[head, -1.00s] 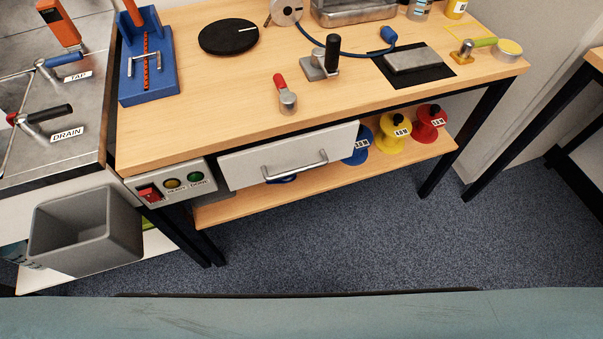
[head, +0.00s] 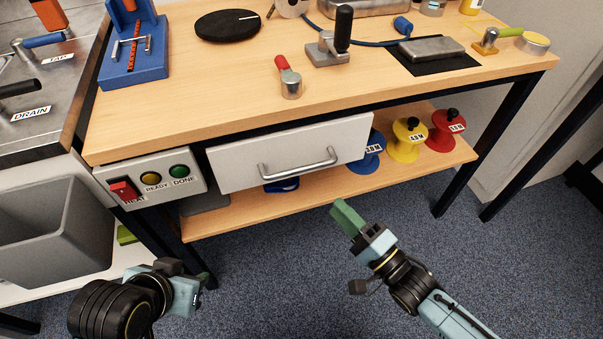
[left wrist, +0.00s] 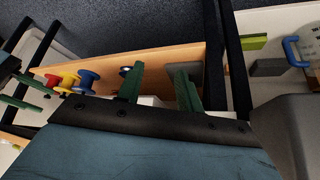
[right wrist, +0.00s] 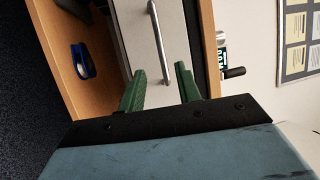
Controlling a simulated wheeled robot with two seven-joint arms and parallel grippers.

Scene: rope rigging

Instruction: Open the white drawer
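The white drawer (head: 235,168) sits under the front edge of the wooden bench and looks shut, with a silver bar handle (head: 298,163) on its front. In the right wrist view the drawer front (right wrist: 139,40) and its handle (right wrist: 158,40) lie beyond the fingers. My right gripper (head: 343,216) is below and in front of the drawer, apart from the handle; its green fingers are spread and empty in the right wrist view (right wrist: 160,85). My left gripper (head: 205,280) is low at the left, well away from the drawer; its fingers are spread and empty in the left wrist view (left wrist: 160,85).
A control box (head: 150,183) with a red switch is left of the drawer. A grey bin (head: 50,240) stands at the left. Blue, yellow (head: 407,140) and red spools sit on the lower shelf (head: 320,180). Tools lie on the benchtop (head: 220,85). Floor in front is clear.

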